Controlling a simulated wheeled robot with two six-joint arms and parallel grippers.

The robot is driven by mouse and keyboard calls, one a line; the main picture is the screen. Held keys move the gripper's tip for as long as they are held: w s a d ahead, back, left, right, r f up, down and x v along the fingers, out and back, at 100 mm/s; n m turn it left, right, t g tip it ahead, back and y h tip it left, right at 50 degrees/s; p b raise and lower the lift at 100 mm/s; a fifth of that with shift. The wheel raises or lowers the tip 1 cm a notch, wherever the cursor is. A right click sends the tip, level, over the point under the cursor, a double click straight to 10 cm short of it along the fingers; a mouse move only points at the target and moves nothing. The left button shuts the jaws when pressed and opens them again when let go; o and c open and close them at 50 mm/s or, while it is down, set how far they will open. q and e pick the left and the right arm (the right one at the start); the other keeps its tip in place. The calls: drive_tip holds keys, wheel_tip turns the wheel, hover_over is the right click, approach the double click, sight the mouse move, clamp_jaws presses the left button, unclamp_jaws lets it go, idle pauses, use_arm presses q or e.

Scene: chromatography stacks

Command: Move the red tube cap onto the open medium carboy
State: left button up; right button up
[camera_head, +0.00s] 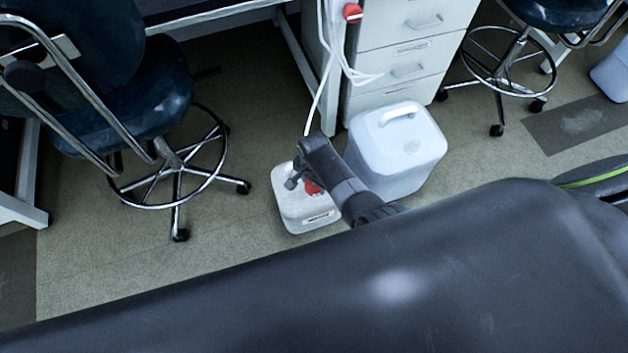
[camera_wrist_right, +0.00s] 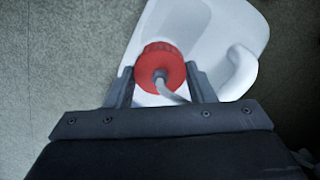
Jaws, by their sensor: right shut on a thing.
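The red tube cap (camera_wrist_right: 160,64) sits between the two fingers of my right gripper (camera_wrist_right: 162,84), with a pale tube rising from its middle. In the head view the cap (camera_head: 312,187) shows partly behind my right gripper (camera_head: 302,182). A smaller white carboy (camera_head: 302,219) stands on the floor under the cap. The white carboy with its handle also fills the wrist view behind the cap (camera_wrist_right: 195,30). Its opening is hidden, and I cannot tell whether the cap touches it. My left gripper is not in view.
A larger white carboy (camera_head: 405,155) stands just right of the smaller one. A white drawer cabinet (camera_head: 405,45) is behind, with a white tube and another red piece (camera_head: 352,12). A wheeled chair (camera_head: 130,100) is at left. Open floor lies between chair and carboy.

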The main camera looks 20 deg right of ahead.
drive_tip(key=shift+f, duration=0.25)
drive_tip(key=o, duration=1.5)
